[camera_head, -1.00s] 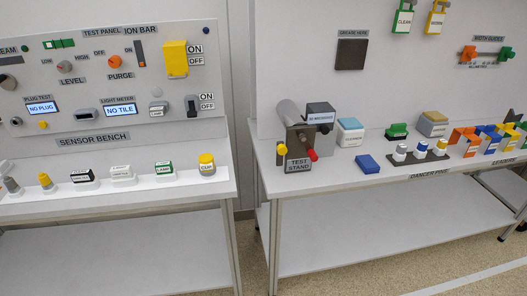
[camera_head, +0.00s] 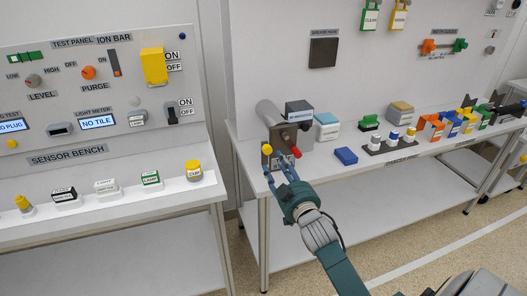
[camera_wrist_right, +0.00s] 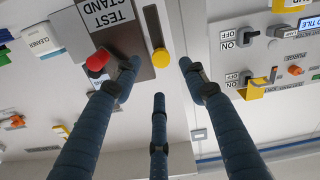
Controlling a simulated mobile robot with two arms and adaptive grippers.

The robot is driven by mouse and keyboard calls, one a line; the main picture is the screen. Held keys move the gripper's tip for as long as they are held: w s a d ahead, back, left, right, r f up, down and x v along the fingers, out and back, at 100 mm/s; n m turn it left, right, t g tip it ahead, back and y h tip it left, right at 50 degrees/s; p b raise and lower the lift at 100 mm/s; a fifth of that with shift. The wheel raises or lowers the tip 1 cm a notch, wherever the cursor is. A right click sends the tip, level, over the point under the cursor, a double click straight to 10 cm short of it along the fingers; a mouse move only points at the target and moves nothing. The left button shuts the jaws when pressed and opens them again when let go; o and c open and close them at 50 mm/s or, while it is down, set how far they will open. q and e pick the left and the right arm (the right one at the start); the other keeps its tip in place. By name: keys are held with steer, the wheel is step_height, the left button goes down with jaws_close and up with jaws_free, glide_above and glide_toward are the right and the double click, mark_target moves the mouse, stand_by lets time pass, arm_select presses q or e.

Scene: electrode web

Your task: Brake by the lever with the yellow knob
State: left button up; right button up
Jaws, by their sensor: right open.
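The test stand (camera_head: 280,137) is a dark block with a grey roller on the left part of the right-hand table. Its yellow knob (camera_head: 267,149) is at the front left and its red knob (camera_head: 296,152) is to the right. In the right wrist view the yellow knob (camera_wrist_right: 160,58) shows between the spread fingers, with the red knob (camera_wrist_right: 94,61) left of it. My right gripper (camera_head: 279,171) is open and empty, just in front of and below the yellow knob. I cannot tell whether a finger touches the stand. My left gripper is not in view.
A light-blue-topped cleaner block (camera_head: 327,132), a blue block (camera_head: 346,156) and a rack of small bottles (camera_head: 392,146) stand right of the test stand. The sensor bench (camera_head: 110,205) is at the left, across a narrow gap.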

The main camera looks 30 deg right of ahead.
mark_target(268, 152)
steer(key=x, duration=0.8)
steer(key=shift+w+f+p, duration=0.1)
steer(key=shift+w+p, duration=0.25)
steer(key=shift+w, duration=0.05)
